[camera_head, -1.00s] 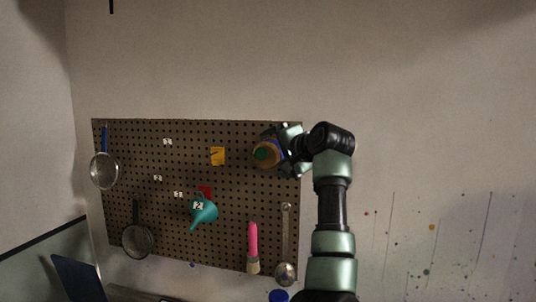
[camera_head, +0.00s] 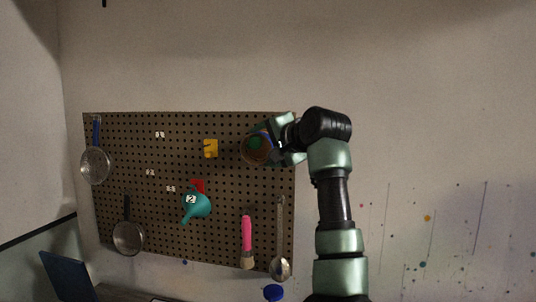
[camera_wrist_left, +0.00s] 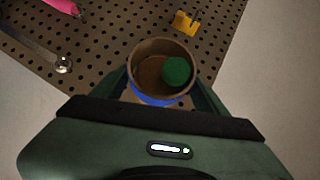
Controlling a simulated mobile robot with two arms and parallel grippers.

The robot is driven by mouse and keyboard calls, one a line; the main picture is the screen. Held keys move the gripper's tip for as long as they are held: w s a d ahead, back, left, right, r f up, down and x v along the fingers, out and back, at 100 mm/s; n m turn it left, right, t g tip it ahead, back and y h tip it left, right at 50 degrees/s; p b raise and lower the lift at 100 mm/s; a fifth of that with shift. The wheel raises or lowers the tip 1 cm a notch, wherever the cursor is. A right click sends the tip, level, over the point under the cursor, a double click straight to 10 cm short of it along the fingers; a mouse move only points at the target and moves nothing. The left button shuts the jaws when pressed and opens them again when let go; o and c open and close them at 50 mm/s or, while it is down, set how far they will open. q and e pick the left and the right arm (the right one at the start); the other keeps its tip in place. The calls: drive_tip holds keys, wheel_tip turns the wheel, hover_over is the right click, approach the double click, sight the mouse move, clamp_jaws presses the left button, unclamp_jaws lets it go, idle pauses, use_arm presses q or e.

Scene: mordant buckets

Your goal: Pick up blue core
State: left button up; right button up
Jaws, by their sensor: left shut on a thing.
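The blue core is a hollow brown tube (camera_head: 257,158) with blue on its outside. It is at the upper right of the pegboard in the head view. The wrist view shows its open brown end and blue side (camera_wrist_left: 155,98). A round green piece (camera_wrist_left: 177,71) shows inside its opening; whether they touch is unclear. My left gripper (camera_head: 272,148) is shut on the core, with one finger on each side in the wrist view. The core's far end is hidden, so I cannot tell whether it touches the board. My right gripper is not in view.
A blue round thing (camera_head: 273,293) is below.

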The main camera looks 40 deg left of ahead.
use_arm(q)
drive_tip(key=s+d+b, duration=0.5)
drive_tip(key=s+d, duration=0.1)
drive_tip(key=s, duration=0.6)
drive_tip(key=shift+d+r, duration=0.15)
drive_tip(key=shift+d, duration=0.15)
drive_tip(key=s+d+b, duration=0.3)
drive_tip(key=s, duration=0.3)
drive_tip(key=shift+s+d+b, duration=0.2)
drive_tip(key=shift+d+b, duration=0.05)
drive_tip(key=shift+b, duration=0.1)
idle(0.5)
idle(0.6)
